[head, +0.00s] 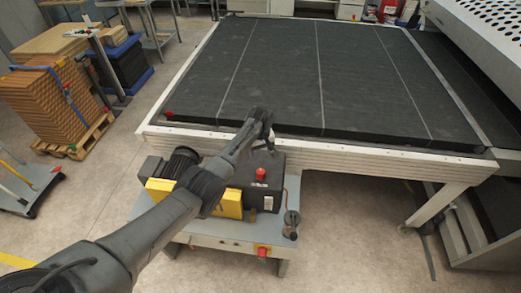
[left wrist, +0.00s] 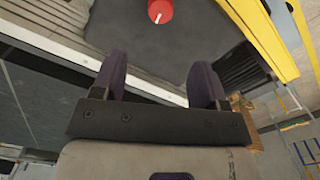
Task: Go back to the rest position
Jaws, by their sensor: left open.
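My left arm comes in from the lower left in the head view. My left gripper (head: 265,122) is at the front edge of the large dark table bed (head: 310,70), above the roller coater machine (head: 265,180). In the left wrist view the two fingers of the left gripper (left wrist: 163,78) are apart with nothing between them. A red knob (left wrist: 160,10) lies beyond the fingertips in that view. A red knob (head: 261,174) also shows on the machine's dark box in the head view. My right gripper is in neither view.
The machine has a black motor (head: 182,160), a yellow guard (head: 228,204) and a grey base with a red button (head: 262,251). Pallets with brown stacks (head: 50,105) stand at the left. A perforated white machine (head: 490,40) stands at the right. Floor is clear at the lower right.

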